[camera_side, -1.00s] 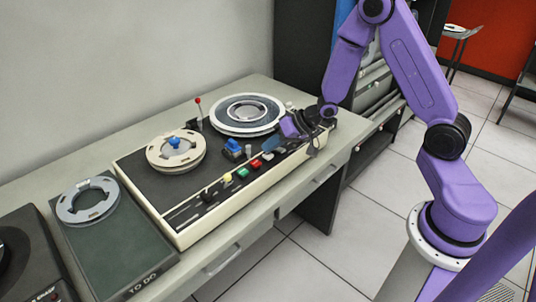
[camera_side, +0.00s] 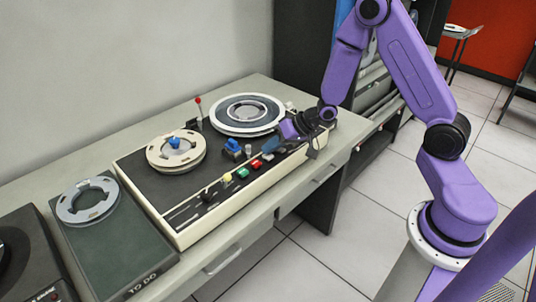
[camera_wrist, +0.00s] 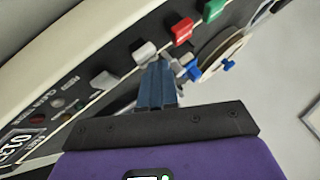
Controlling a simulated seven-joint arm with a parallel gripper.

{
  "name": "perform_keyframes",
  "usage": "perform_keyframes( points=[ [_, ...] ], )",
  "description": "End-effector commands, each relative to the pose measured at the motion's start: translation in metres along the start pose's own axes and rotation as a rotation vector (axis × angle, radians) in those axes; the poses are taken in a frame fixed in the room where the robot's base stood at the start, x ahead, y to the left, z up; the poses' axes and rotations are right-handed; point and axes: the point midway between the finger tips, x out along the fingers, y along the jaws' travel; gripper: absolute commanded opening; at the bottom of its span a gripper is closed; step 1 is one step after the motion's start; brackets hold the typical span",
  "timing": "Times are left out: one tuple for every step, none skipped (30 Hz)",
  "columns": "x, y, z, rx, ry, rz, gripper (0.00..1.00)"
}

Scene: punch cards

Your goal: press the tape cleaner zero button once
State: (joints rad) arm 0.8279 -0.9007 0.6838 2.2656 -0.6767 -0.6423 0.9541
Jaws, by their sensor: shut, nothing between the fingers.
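The tape cleaner (camera_side: 205,224) is a long cream machine with a black top on the bench. My gripper (camera_side: 268,146) is shut and empty, above the right part of its button row. In the wrist view my gripper (camera_wrist: 160,68) has its blue-grey fingers pointing at the panel, just beside a white button (camera_wrist: 145,52). I cannot tell whether they touch. A red button (camera_wrist: 180,30) and a green button (camera_wrist: 212,8) lie the other way. The button labels are too small to read, so I cannot tell which one is zero.
A cream reel (camera_side: 160,158) with a blue hub and a large grey reel (camera_side: 228,128) sit on the machine. A red-tipped lever (camera_side: 198,101) stands at its back edge. A green tray (camera_side: 120,258) with a grey reel (camera_side: 75,214) lies to the left.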

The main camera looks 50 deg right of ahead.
Motion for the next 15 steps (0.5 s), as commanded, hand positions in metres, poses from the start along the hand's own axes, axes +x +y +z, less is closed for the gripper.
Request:
perform_keyframes(
  points=[
    [0.0006, 0.0003, 0.0005, 0.0, -0.001, 0.0, 0.0],
    [0.0008, 0.0005, 0.0007, 0.0, -0.001, 0.0, 0.0],
    [0.0011, 0.0007, 0.0009, 0.0, -0.001, 0.0, 0.0],
    [0.0013, 0.0009, 0.001, 0.0, -0.001, 0.0, 0.0],
    [0.0015, 0.001, 0.0012, 0.0, -0.001, 0.0, 0.0],
    [0.0018, 0.0012, 0.0014, 0.0, -0.001, 0.0, 0.0],
    [0.002, 0.0013, 0.0015, 0.0, -0.001, 0.0, 0.0],
    [0.0022, 0.0014, 0.0017, 0.0, -0.001, 0.0, 0.0],
    [0.0025, 0.0016, 0.0019, -0.001, -0.001, 0.0, 0.0],
    [0.0027, 0.0017, 0.002, -0.001, -0.001, 0.0, 0.0],
    [0.0029, 0.0019, 0.0021, -0.001, -0.001, 0.0, 0.0],
    [0.0032, 0.0021, 0.0024, -0.001, -0.001, 0.0, 0.0],
    [0.0034, 0.0022, 0.0025, -0.001, -0.001, 0.0, 0.0],
    [0.0036, 0.0024, 0.0027, -0.001, -0.001, 0.0, 0.0],
    [0.0039, 0.0026, 0.0029, -0.001, -0.001, 0.0, 0.0]
  ],
)
